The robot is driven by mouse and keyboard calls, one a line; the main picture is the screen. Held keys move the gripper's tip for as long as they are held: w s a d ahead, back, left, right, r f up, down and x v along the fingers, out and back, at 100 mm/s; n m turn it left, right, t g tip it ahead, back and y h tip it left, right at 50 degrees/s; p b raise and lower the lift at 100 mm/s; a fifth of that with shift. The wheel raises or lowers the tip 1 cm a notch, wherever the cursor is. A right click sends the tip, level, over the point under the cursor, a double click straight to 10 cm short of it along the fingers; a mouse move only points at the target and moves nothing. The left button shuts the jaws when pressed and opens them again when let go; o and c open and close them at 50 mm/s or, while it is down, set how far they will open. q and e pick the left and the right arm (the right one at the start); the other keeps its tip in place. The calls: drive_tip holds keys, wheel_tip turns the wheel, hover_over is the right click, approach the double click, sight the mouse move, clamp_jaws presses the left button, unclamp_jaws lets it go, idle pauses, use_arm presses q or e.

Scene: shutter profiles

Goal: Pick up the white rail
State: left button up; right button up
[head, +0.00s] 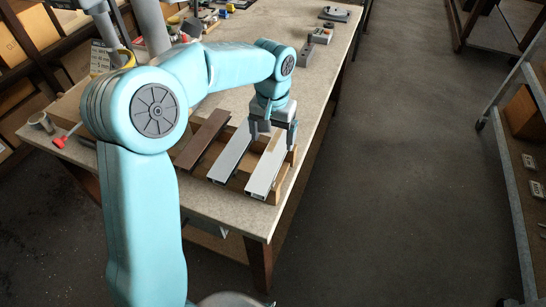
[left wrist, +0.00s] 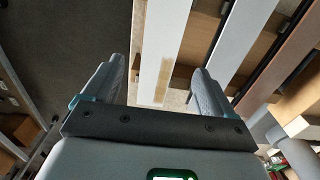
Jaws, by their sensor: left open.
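The white rail (head: 264,174) is the rightmost of three long profiles lying side by side on a wooden rack at the table's near end. My left gripper (head: 273,138) is open above the far part of this rail, with one finger on either side. In the left wrist view the white rail (left wrist: 166,35) runs between the two spread fingers of the left gripper (left wrist: 157,72). A tan patch shows on the rail there. I cannot tell how high the fingertips are above it. My right gripper is not in view.
The wooden rack (head: 291,157) stands near the table's right edge. Grey boxes (head: 320,36) stand farther back. The tabletop (head: 318,82) between is clear.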

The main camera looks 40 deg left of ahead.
sight(272, 157)
use_arm(q)
drive_tip(key=shift+s+f, duration=0.15)
drive_tip(key=shift+f, duration=0.55)
wheel_tip(272, 157, down, 5)
drive_tip(key=shift+r+p, duration=0.15)
drive_tip(key=shift+p, duration=0.45)
drive_tip(key=shift+f, duration=0.25)
drive_tip(key=c, duration=1.2)
